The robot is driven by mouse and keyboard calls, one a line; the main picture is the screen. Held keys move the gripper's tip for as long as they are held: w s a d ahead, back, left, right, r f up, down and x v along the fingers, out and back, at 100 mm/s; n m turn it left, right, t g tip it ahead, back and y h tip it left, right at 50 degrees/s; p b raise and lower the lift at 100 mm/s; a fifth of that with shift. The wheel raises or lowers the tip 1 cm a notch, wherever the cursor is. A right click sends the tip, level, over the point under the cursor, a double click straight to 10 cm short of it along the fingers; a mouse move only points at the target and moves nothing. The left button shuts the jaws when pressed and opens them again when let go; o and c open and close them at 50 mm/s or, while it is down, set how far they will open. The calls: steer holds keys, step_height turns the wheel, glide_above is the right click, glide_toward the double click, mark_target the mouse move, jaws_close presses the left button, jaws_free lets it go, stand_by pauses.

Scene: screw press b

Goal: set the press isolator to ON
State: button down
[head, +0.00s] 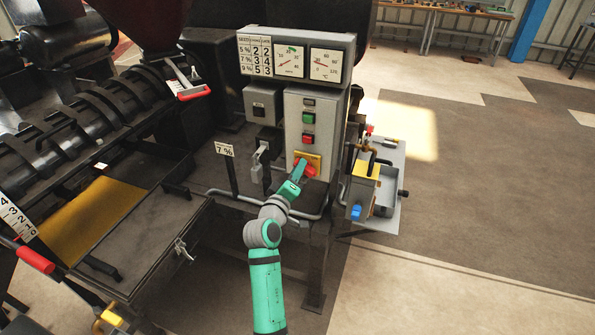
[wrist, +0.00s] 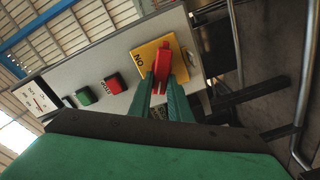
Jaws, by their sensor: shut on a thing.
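The press isolator is a red handle (wrist: 162,66) on a yellow square plate (wrist: 146,54), low on the grey control box. In the head view the red handle (head: 309,171) shows partly behind my gripper (head: 297,181). In the wrist view my gripper (wrist: 161,88) has one green finger on each side of the handle's near end and is shut on it. The ON mark (wrist: 138,58) is on the plate's left part in the wrist view. The handle runs roughly up and down there, not pointing at ON. Any OFF mark is not readable.
Above the isolator, the control box (head: 325,105) carries a green button (head: 308,118) and a red button (head: 307,139). A grey lever (head: 261,155) stands left of it. A pipe (head: 240,197) runs below. A tray with a blue-knobbed valve (head: 356,212) is at the right.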

steer(key=m, duration=0.4)
steer(key=d+m, duration=0.1)
steer(key=m, duration=0.6)
steer(key=shift+s+d+r+m, duration=0.2)
steer(key=shift+r+m, duration=0.1)
steer(key=shift+r, duration=0.1)
stand_by(0.3)
steer(key=c, duration=1.6)
jaws_free()
steer(key=shift+c, duration=0.2)
